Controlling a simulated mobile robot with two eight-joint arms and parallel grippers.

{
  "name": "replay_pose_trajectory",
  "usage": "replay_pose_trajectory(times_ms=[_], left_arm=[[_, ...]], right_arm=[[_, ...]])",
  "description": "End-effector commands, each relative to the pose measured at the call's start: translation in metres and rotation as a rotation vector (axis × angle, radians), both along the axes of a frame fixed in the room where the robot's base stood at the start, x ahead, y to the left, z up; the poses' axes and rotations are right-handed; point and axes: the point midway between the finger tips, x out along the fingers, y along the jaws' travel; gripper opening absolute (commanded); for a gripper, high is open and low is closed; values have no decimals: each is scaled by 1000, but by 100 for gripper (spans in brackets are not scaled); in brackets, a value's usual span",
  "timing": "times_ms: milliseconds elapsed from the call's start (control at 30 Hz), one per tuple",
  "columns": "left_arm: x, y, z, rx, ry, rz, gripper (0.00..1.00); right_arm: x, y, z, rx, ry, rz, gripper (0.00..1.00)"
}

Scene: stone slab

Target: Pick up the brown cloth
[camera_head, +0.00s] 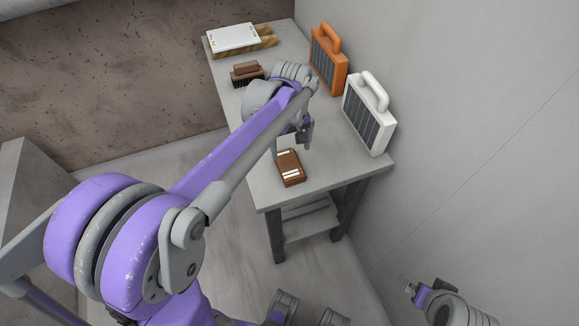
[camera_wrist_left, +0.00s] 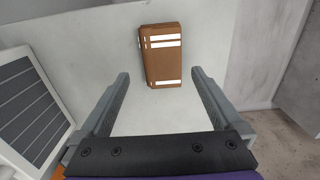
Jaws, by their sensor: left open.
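The brown cloth (camera_head: 291,167) looks like a flat brown rectangular bundle with white stripes. It lies on the grey stone table (camera_head: 325,172) near its front end. My left gripper (camera_head: 292,143) is above the table, just behind the cloth in the head view. In the left wrist view the cloth (camera_wrist_left: 162,57) lies beyond the open fingertips (camera_wrist_left: 159,74), roughly centred between them. Nothing is between the fingers. My right gripper (camera_head: 411,288) is at the lower right, away from the table; its jaw opening is too small to read.
A white boxy device with a handle (camera_head: 369,114) and an orange one (camera_head: 328,62) stand along the right wall side of the table. A brown brush-like block (camera_head: 246,73) and a white book-like item on wooden pieces (camera_head: 233,38) lie farther back. The table surface around the cloth is clear.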

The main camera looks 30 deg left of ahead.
Motion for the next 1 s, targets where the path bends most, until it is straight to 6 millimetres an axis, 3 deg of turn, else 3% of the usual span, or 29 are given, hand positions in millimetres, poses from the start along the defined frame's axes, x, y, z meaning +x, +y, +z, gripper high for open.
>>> replay_pose_trajectory(times_ms=[267,533,833,867,1000], left_arm=[[0,1,-25,0,-1,-1,100],[-2,4,-64,0,-1,-2,100],[-2,4,-69,0,-1,-2,100],[-2,4,-69,0,-1,-2,98],[-2,4,-69,0,-1,-2,73]], right_arm=[[0,0,-2,0,1,0,100],[-1,0,-5,0,2,0,100],[-1,0,-5,0,2,0,100],[-1,0,-5,0,2,0,100],[-1,0,-5,0,2,0,100]])
